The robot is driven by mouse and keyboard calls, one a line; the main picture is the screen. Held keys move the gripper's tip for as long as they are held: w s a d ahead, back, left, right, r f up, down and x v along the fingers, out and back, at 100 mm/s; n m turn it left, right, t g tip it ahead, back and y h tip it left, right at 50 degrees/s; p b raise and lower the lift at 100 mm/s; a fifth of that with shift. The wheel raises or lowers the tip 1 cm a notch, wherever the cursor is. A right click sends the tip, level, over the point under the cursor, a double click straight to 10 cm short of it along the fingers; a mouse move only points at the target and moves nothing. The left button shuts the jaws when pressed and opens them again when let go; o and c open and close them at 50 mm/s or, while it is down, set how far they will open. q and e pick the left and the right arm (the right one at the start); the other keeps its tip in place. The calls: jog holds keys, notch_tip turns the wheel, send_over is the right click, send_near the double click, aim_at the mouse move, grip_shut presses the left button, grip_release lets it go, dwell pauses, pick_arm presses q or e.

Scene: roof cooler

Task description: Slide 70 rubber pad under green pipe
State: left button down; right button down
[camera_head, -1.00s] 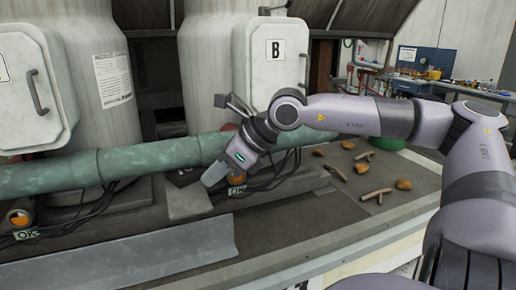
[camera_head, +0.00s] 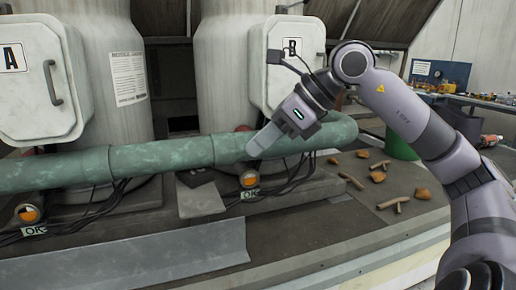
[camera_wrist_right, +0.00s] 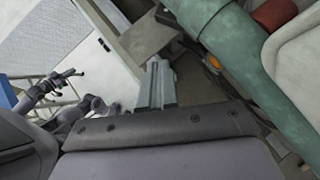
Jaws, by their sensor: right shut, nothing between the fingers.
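The green pipe (camera_head: 140,158) runs across the picture in front of two pale tanks. A flat grey pad-like block (camera_head: 201,199) lies on the ledge just below and in front of the pipe; no number is readable on it. The block also seems to show in the right wrist view (camera_wrist_right: 149,36), beside the pipe (camera_wrist_right: 232,45). My right gripper (camera_head: 260,145) is shut and empty, in front of the pipe and up to the right of the block. Its fingers show in the right wrist view (camera_wrist_right: 156,85), apart from the block.
Orange lamps (camera_head: 249,179) with OK labels and black cables sit below the pipe. A bent grey metal sheet (camera_head: 150,255) lies in front. Leaves and twigs (camera_head: 378,177) lie on the deck at right. White boxes A (camera_head: 38,80) and B (camera_head: 287,65) stand above the pipe.

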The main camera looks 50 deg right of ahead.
jog(key=m, duration=0.1)
jog(key=m+t+h+p, duration=0.1)
jog(key=m+h+p, duration=0.2)
jog(key=m+h, duration=0.1)
send_near(202, 181)
notch_tip(202, 181, down, 4)
jog(key=w+p, duration=0.1)
jog(key=w, duration=0.1)
jog(key=shift+w+a, duration=0.1)
jog(key=shift+w, duration=0.25)
jog(key=shift+w+f+p, duration=0.2)
jog(key=shift+w+p, duration=0.15)
jog(key=shift+w, duration=0.25)
